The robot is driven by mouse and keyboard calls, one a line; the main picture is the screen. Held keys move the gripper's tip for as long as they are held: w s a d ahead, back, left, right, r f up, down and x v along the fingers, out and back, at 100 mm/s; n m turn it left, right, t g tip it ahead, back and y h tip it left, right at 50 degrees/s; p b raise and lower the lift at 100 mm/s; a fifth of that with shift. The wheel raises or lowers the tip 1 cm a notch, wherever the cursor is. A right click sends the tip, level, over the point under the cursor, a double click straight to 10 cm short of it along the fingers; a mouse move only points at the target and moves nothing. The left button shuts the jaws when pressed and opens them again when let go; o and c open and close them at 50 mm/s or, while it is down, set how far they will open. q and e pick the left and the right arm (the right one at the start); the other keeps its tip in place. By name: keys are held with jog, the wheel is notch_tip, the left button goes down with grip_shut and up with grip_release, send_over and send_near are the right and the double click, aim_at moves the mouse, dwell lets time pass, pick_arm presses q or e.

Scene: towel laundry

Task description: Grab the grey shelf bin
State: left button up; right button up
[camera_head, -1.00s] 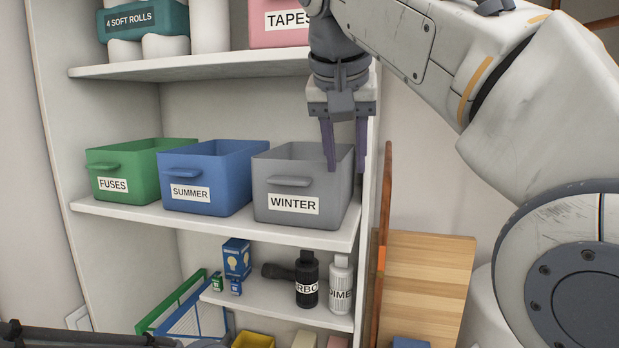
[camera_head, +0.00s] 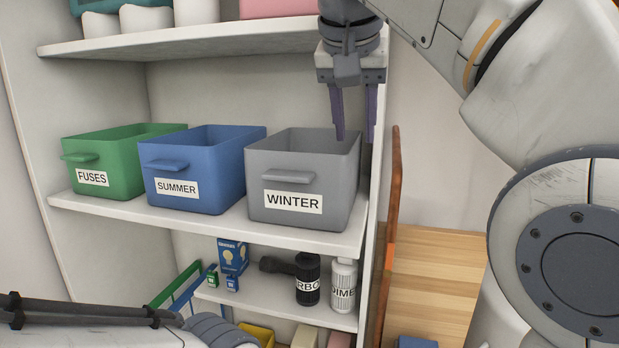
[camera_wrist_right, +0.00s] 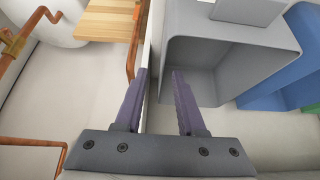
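The grey shelf bin (camera_head: 300,177), labelled WINTER, stands upright on the middle shelf at its right end. It looks empty and has a handle tab on its front. My right gripper (camera_head: 355,139) is open and points down at the bin's right rim. In the right wrist view the purple fingers of the right gripper (camera_wrist_right: 160,75) are apart, with nothing held, and the grey bin (camera_wrist_right: 205,60) is beside and beyond them. One finger overlaps the bin's edge; I cannot tell whether it touches. My left arm shows at the bottom left, but its gripper is not in view.
A blue SUMMER bin (camera_head: 203,172) and a green FUSES bin (camera_head: 112,165) stand left of the grey bin. The upper shelf (camera_head: 180,40) lies above. The shelf side panel (camera_head: 378,150) is close to the right gripper. Bottles (camera_head: 307,279) stand below.

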aim_at(354, 169)
jog(key=x, duration=0.4)
jog(key=shift+w+a+f, duration=0.2)
jog(key=shift+w+f, duration=0.05)
jog(key=shift+p+x, duration=0.45)
jog(key=shift+x, duration=2.25)
jog(key=shift+s, duration=0.1)
grip_shut()
